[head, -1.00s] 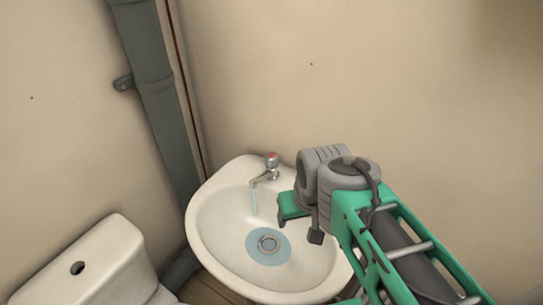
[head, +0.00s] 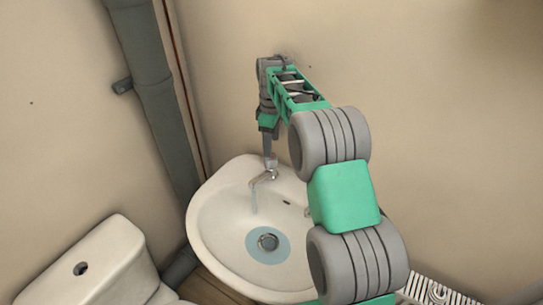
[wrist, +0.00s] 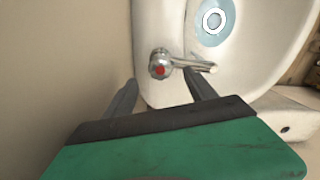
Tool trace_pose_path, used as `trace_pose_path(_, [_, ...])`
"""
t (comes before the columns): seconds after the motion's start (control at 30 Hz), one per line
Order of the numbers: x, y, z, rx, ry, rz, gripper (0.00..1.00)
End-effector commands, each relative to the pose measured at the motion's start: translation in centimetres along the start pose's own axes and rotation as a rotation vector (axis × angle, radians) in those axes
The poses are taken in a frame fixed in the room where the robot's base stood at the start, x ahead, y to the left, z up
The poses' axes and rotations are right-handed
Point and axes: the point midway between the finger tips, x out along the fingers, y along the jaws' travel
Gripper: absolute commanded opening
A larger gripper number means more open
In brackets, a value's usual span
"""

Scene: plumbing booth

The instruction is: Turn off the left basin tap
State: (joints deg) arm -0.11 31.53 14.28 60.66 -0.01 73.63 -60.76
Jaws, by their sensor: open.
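The basin tap (head: 265,178) is chrome, on the back rim of the white basin (head: 215,235). A thin stream of water (head: 254,200) falls from its spout. In the wrist view the tap (wrist: 160,65) shows a round head with a red mark, its spout pointing right. My gripper (wrist: 162,80) is open, one finger to each side of the tap head in that view; I cannot tell whether either touches it. In the head view my gripper (head: 268,150) points down just above the tap and partly hides its head. Only one tap is visible.
A pool of water lies around the drain (head: 268,242). A white toilet cistern (head: 90,265) stands at the left, with a grey pipe (head: 155,100) in the corner. The wall (head: 430,100) is close behind the tap. A white slatted item (head: 430,290) is at the lower right.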

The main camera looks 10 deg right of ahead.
Motion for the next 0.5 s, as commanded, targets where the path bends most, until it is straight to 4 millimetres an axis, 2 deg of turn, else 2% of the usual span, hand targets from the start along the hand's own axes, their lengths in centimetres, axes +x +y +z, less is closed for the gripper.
trace_pose_path(0.13, [1.7,-0.1,-0.1,-0.004,-0.002,-0.003,0.65])
trace_pose_path(0.4, [6.6,0.0,0.0,0.0,-0.001,-0.002,0.65])
trace_pose_path(0.5, [7.4,0.1,0.0,0.001,0.0,0.001,0.65])
